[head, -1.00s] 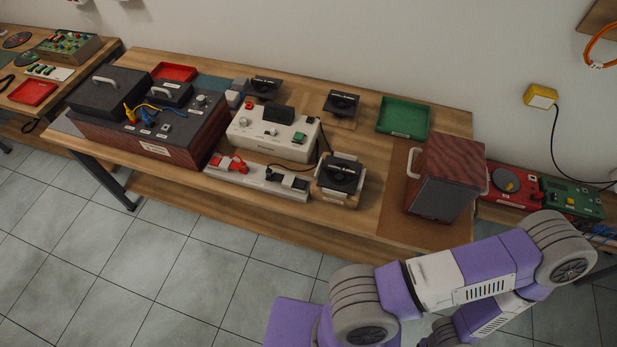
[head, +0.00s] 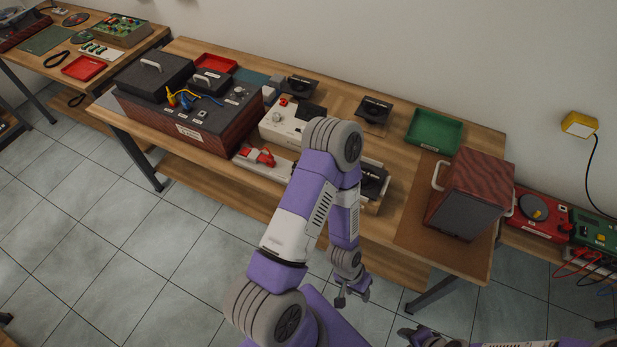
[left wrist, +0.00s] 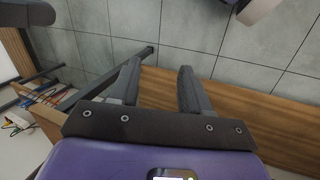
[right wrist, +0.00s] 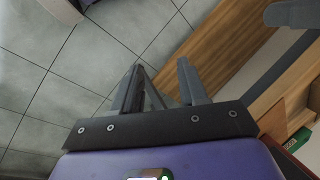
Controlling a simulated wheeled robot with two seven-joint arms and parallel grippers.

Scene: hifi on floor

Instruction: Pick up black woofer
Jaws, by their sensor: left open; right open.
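Black speaker drivers stand on the long wooden table in the head view: one at the back centre (head: 299,86), one further right on a wooden block (head: 374,109), and one nearer the front (head: 373,178), partly hidden behind my left arm. Their labels are too small to read, so I cannot tell which is the woofer. My left gripper (head: 353,301) is open and empty, in front of the table and apart from the drivers. Its open fingers also show in the left wrist view (left wrist: 158,70). My right gripper (right wrist: 160,70) is open and empty; it shows partly at the head view's bottom edge.
A dark red speaker cabinet (head: 472,195) with handles stands on the table's right end. A green tray (head: 434,131), a white device (head: 282,124) and a large dark hi-fi case (head: 215,125) share the tabletop. Tiled floor (head: 130,260) lies clear in front.

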